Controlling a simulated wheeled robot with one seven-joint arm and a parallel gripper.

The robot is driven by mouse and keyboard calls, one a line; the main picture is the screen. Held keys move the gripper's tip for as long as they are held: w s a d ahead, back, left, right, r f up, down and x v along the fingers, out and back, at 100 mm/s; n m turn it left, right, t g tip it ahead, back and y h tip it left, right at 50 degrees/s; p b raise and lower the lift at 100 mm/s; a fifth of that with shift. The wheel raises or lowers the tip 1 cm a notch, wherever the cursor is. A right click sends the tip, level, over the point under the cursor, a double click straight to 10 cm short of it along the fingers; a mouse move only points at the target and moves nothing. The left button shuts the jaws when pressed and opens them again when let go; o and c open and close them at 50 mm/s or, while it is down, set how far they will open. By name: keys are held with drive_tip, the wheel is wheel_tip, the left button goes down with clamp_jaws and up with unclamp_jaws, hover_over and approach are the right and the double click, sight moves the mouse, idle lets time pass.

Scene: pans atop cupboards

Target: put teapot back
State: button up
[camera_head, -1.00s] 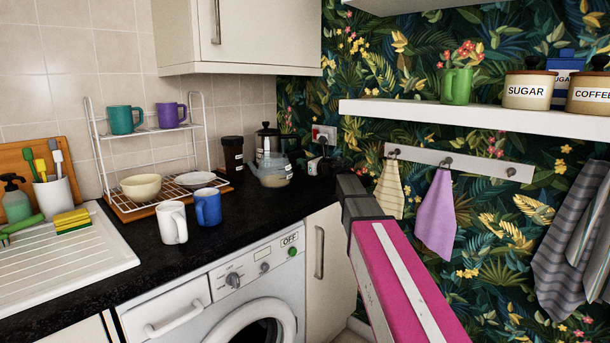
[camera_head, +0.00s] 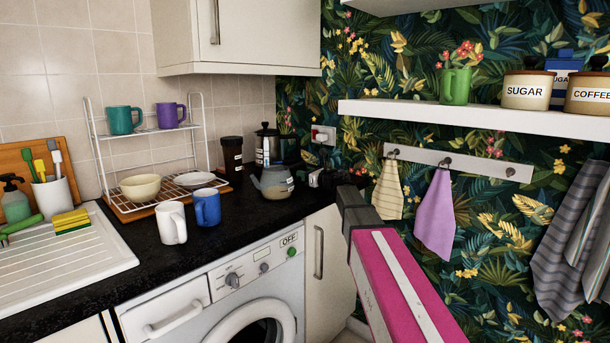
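A grey teapot (camera_head: 274,184), see-through in its lower part, is at the back right of the black counter, in front of a dark lidded pot (camera_head: 284,148). A pale upright piece shows above its left side; I cannot tell what it is. My pink and black arm comes in from the lower right, its dark end pointing toward the teapot. My gripper (camera_head: 318,178) seems to be the small dark shape right of the teapot. Its fingers are too small and dark to tell whether they are open, or whether they touch the teapot.
A dark canister (camera_head: 231,157) stands left of the teapot. A wire rack (camera_head: 150,160) with cups and bowls, a white mug (camera_head: 172,223) and a blue mug (camera_head: 207,207) are further left. A wall socket (camera_head: 324,135) is behind. A shelf (camera_head: 480,116) hangs at right.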

drive_tip(key=shift+o, duration=0.3)
drive_tip(key=shift+s+d+r, duration=0.15)
drive_tip(key=v, duration=1.1)
drive_tip(key=shift+s+d, duration=0.15)
drive_tip(key=shift+d, duration=0.1)
idle(0.9)
